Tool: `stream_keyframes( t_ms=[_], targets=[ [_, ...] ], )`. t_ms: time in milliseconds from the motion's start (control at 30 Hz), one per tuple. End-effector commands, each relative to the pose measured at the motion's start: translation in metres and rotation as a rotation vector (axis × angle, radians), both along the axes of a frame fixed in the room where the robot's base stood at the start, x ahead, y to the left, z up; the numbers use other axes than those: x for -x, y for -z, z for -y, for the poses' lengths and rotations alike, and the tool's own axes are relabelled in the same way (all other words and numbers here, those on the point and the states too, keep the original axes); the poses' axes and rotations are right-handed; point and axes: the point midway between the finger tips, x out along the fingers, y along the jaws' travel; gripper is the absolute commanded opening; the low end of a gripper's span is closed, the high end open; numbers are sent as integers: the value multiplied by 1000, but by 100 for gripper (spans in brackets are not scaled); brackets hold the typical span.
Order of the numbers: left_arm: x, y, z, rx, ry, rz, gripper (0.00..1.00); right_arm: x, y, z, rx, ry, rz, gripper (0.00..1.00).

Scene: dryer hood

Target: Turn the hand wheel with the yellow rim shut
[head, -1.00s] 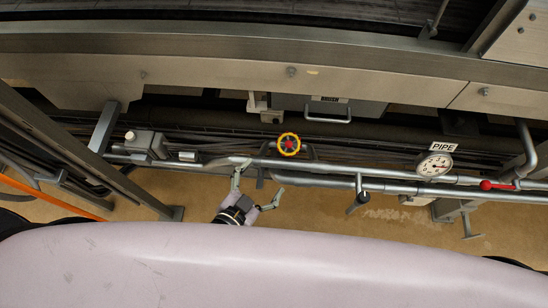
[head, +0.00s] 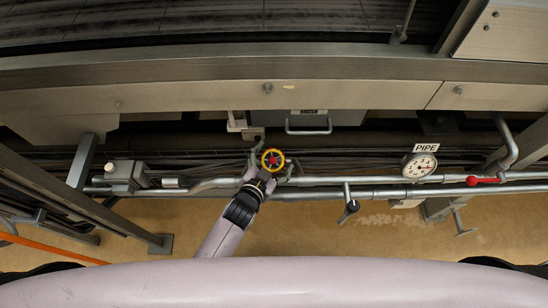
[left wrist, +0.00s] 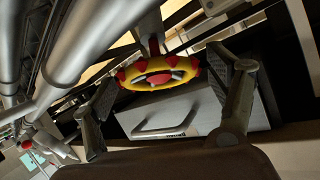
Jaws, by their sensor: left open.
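The hand wheel with the yellow rim (head: 273,150) and a red hub sits on the pipework in the middle of the head view. It also shows in the left wrist view (left wrist: 158,75), on a short stem from a grey pipe. My left gripper (head: 270,162) is at the wheel, with one finger on each side of it. In the left wrist view the left gripper (left wrist: 165,95) has its fingers spread, the wheel between them; the right-hand finger lies close to the rim, and I cannot tell whether it touches. My right gripper is not in view.
Grey pipes (head: 400,192) run across behind and beside the wheel. A PIPE gauge (head: 420,166) and a red lever (head: 484,180) are to the right. A black-knobbed valve handle (head: 350,207) hangs nearer. A metal beam (head: 350,95) crosses above; a grey box with a handle (head: 308,124) lies beyond the wheel.

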Motion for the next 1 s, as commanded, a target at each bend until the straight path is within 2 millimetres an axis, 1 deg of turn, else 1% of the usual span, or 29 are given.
stream_keyframes(
  t_ms=[100, 367, 400, 1000],
  targets=[
    [-6, 2, 2, 0, 0, 0, 80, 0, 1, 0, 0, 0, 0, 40],
    [-6, 2, 3, 0, 0, 0, 80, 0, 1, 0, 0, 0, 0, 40],
    [-6, 2, 3, 0, 0, 0, 79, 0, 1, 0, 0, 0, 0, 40],
    [-6, 3, 3, 0, 0, 0, 39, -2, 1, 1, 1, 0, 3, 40]
  ],
)
